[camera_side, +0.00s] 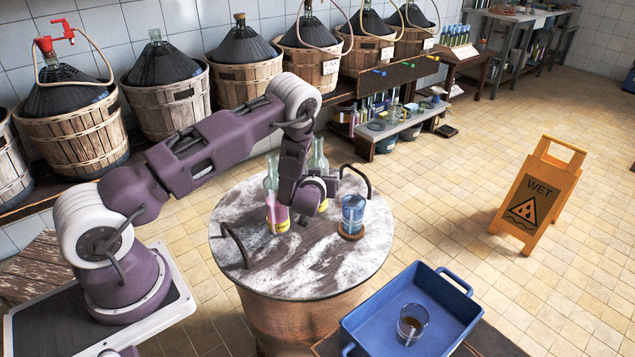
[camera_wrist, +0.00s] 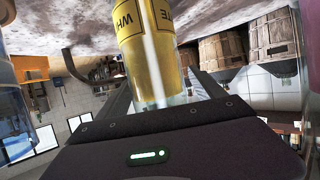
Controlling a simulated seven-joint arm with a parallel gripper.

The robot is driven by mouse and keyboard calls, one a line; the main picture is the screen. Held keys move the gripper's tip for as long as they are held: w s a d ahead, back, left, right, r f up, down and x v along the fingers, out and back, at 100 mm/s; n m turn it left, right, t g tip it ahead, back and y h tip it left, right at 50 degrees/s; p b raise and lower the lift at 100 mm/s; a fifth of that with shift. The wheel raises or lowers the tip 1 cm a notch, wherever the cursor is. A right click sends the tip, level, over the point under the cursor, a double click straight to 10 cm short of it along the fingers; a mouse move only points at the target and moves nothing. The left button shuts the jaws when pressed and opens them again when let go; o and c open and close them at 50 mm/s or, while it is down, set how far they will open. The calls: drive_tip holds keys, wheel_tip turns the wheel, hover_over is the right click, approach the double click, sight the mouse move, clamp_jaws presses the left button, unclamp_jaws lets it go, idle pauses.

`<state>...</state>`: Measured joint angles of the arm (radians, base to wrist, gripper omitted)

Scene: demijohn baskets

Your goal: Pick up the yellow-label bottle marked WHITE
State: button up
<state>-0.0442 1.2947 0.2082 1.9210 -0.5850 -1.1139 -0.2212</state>
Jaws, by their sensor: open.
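The yellow-label bottle (camera_wrist: 148,40) stands between the two fingers of my open gripper (camera_wrist: 160,95) in the wrist view. Its label appears upside down, with parts of the word WHITE readable, and clear glass shows below the label. I cannot tell whether the fingers touch it. In the side view my gripper (camera_side: 318,190) is low over the round marbled table (camera_side: 310,265). A clear green-tinted bottle (camera_side: 318,160) rises behind it, partly hidden by my wrist. Another bottle (camera_side: 271,185) with pink contents and a yellow label stands just left of my gripper.
A blue glass (camera_side: 353,208) on a brown coaster stands close to the right of my gripper. Dark curved handles (camera_side: 234,246) rise at the table's edges. A blue tray (camera_side: 450,308) holding a glass (camera_side: 412,322) is at front right. The table's front is clear.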

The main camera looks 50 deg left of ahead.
clamp_jaws()
drive_tip(key=shift+r, duration=0.1)
idle(0.3)
drive_tip(key=shift+r, duration=4.95)
